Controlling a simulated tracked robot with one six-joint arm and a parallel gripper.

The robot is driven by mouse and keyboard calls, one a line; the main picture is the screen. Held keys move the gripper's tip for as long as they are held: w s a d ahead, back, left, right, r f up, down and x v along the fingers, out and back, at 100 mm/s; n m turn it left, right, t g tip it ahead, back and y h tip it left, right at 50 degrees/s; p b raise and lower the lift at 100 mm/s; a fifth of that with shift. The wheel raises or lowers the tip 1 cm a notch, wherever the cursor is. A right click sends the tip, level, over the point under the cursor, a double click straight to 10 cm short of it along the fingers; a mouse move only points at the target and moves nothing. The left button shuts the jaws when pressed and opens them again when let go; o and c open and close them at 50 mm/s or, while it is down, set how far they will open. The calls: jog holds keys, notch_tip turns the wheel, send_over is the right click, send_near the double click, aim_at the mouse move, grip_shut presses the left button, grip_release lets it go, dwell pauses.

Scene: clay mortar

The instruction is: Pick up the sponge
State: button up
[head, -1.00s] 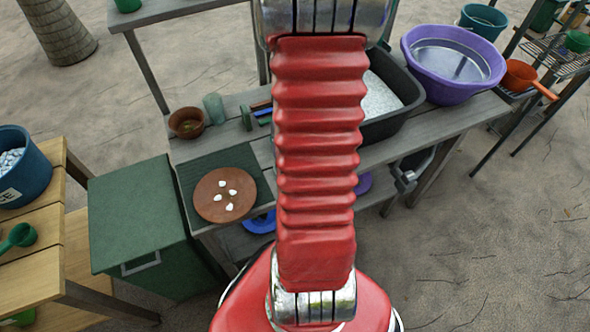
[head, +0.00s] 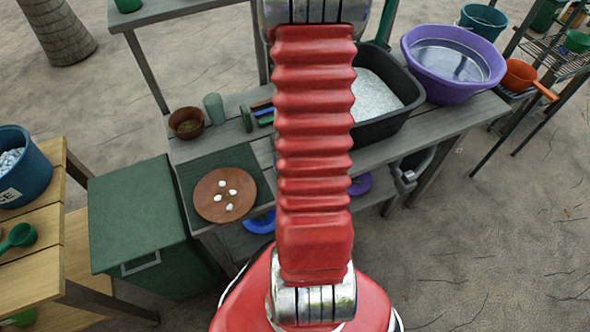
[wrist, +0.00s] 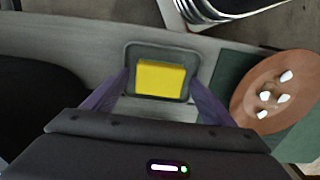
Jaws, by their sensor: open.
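The sponge (wrist: 160,78) is a yellow block lying in a small dark square tray (wrist: 186,60) on the grey bench, in the upper middle of the wrist view. My gripper (wrist: 166,88) is open, with its two purple fingers spread to the left and right of the sponge. The fingers appear apart from the sponge, and I cannot tell how far above it they are. In the head view the sponge and my gripper do not show; my red arm covers the middle.
A brown round board (head: 210,206) with several white pieces lies on a dark green mat beside the tray. A black basin (head: 413,93) and a purple tub (head: 486,82) stand on the bench. A dark green bin (head: 125,205) stands at the left.

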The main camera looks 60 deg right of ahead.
jog(key=shift+c, duration=0.4)
jog(key=c, duration=1.1)
jog(key=shift+r, duration=0.15)
notch_tip(320, 180, up, 10)
jog(key=shift+f, duration=0.15)
